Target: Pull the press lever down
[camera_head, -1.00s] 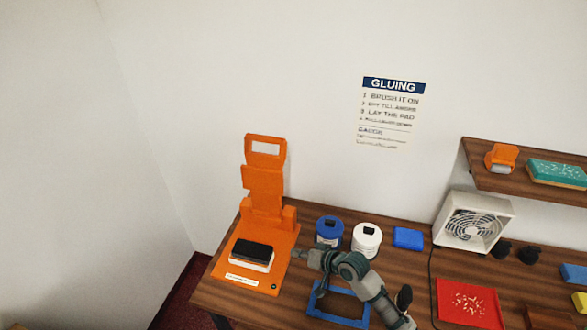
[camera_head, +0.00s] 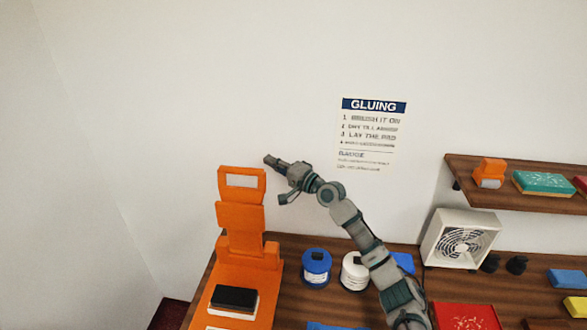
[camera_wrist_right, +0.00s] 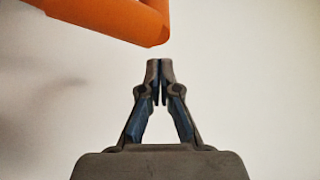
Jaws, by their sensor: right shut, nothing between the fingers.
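The orange press stands at the left end of the counter. Its lever (camera_head: 241,207) is upright, with a rectangular opening at the top. On the press base (camera_head: 258,288) lies a black-topped block (camera_head: 234,299) with a white lower part. My right gripper (camera_head: 269,160) is raised beside the lever's top, to its right and slightly higher in the head view. In the right wrist view my right gripper (camera_wrist_right: 159,66) is shut and empty, its fingertips below the lever's orange end (camera_wrist_right: 130,18), with a gap between. My left gripper is not in view.
A blue tin (camera_head: 316,267) and a white tin (camera_head: 354,272) stand right of the press. A fan (camera_head: 460,238) stands farther right, below a shelf (camera_head: 462,170). A red tray (camera_head: 466,318) is at the front.

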